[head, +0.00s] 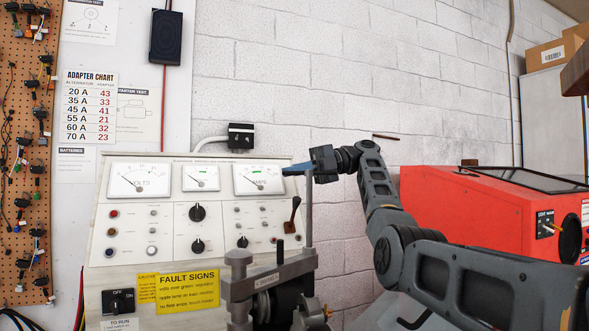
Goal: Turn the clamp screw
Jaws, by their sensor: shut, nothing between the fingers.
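A grey metal clamp (268,285) stands at the bottom centre, in front of the test bench, its lower part cut off by the frame edge. A slim upright grey post (309,220) rises at its right side to just below my gripper. A small brass-coloured part (327,312) shows low at the clamp's right; I cannot tell which part is the clamp screw.
The white test bench (146,222) with meters, knobs and a red-brown lever (292,215) stands behind the clamp. A red cabinet (470,215) is at the right behind my arm. Open space lies before the block wall (300,90) above the bench.

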